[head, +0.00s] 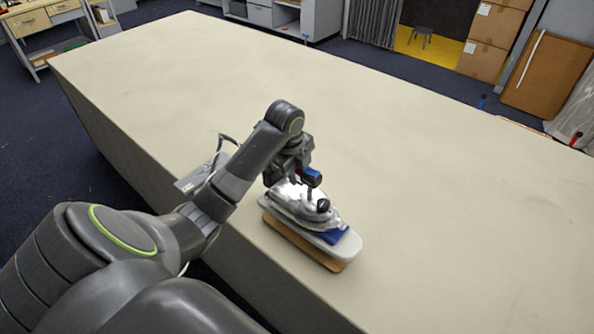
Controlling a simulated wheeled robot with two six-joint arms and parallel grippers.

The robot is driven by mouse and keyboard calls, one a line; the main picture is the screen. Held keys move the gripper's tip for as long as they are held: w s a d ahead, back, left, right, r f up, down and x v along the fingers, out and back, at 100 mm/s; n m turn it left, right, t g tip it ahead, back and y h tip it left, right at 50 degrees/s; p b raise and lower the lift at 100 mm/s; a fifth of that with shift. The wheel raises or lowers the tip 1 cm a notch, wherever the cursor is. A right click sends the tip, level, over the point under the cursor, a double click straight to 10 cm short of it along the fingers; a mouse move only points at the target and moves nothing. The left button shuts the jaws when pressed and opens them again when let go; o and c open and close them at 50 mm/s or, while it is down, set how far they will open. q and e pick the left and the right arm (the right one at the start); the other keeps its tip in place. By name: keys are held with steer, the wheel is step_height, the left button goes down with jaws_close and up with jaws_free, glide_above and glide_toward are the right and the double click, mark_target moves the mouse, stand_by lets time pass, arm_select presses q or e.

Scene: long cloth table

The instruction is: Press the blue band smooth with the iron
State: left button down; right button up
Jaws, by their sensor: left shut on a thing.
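The iron (292,201), silvery with a dark handle, sits over a small ironing board (347,250) with a pale top and a wooden base. The blue band (336,235) shows at the near right end of the board, beside the iron's edge; the rest of it is hidden under the iron. My left gripper (308,192) is above the iron and shut on it; its fingertips are partly hidden. I cannot tell whether the iron's sole touches the band. My right gripper is not in view.
The board stands near the front edge of the long cloth-covered table (430,190). The table is clear behind the board and to both sides. Cardboard boxes (490,40), a stool (420,35) and shelves stand on the floor beyond.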

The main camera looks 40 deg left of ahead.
arm_select(q)
steer(key=shift+w+f, duration=0.1)
steer(key=shift+f, duration=0.4)
stand_by(0.5)
steer(key=shift+s+d+f+b, duration=0.1)
steer(key=shift+s+f+b, duration=0.15)
steer(key=shift+f+b, duration=0.05)
stand_by(1.7)
steer(key=shift+w+r+p, duration=0.25)
steer(key=shift+r+p, duration=0.1)
steer(key=shift+r, duration=3.35)
